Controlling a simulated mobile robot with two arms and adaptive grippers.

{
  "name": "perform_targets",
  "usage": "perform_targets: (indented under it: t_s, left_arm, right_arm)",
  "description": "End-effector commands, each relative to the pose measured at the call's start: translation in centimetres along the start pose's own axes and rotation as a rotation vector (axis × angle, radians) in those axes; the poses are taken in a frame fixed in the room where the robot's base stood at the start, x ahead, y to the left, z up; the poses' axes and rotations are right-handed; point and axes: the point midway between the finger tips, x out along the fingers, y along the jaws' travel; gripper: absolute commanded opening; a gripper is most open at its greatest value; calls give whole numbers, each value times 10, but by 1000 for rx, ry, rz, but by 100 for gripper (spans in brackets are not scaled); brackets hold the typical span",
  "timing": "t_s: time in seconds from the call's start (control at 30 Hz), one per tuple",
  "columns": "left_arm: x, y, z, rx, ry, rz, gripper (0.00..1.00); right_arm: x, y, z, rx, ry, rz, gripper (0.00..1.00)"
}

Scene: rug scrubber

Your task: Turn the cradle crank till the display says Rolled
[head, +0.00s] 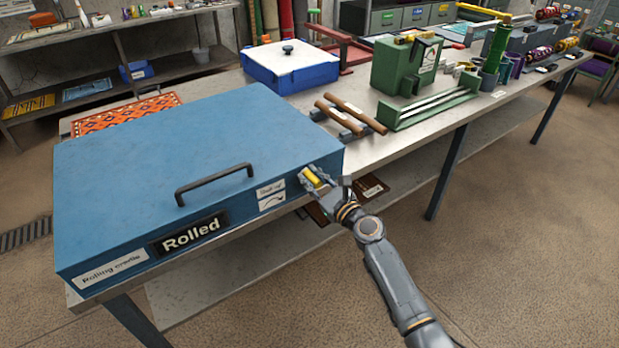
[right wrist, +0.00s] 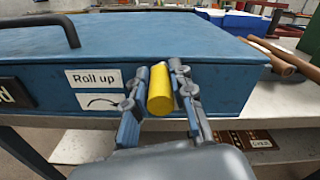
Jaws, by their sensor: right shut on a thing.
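The rolling cradle (head: 190,160) is a large blue box on the near end of the workbench. Its front display (head: 188,235) reads "Rolled". A "Roll up" label with a curved arrow (head: 271,195) is right of the display; it also shows in the right wrist view (right wrist: 97,88). The yellow crank handle (right wrist: 160,88) stands out at the right end of the front face. My right gripper (head: 314,180) is shut on this handle, with a finger on each side of it. The rest of the crank is hidden behind the handle and fingers. My left gripper is not in view.
A black bar handle (head: 214,184) stands on the cradle's lid. Two brown rods (head: 350,115), a green machine (head: 405,65) and a blue-and-white box (head: 290,65) are farther along the bench. Open floor (head: 530,200) lies in front of the bench.

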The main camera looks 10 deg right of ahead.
Motion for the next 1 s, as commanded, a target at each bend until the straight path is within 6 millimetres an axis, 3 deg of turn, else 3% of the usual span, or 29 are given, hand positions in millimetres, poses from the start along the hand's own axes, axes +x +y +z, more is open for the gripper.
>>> perform_targets:
  t_s: [0.67, 0.7, 0.8, 1.0]
  left_arm:
    - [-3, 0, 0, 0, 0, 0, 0]
    - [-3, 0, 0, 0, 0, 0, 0]
    - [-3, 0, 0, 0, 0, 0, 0]
    - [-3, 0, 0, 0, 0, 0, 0]
  right_arm:
    - [-2, 2, -7, 71, 12, 10, 0]
    - [-1, 2, -7, 71, 12, 10, 28]
    - [-1, 2, -6, 70, 11, 9, 45]
    - [-1, -1, -3, 67, 6, 5, 45]
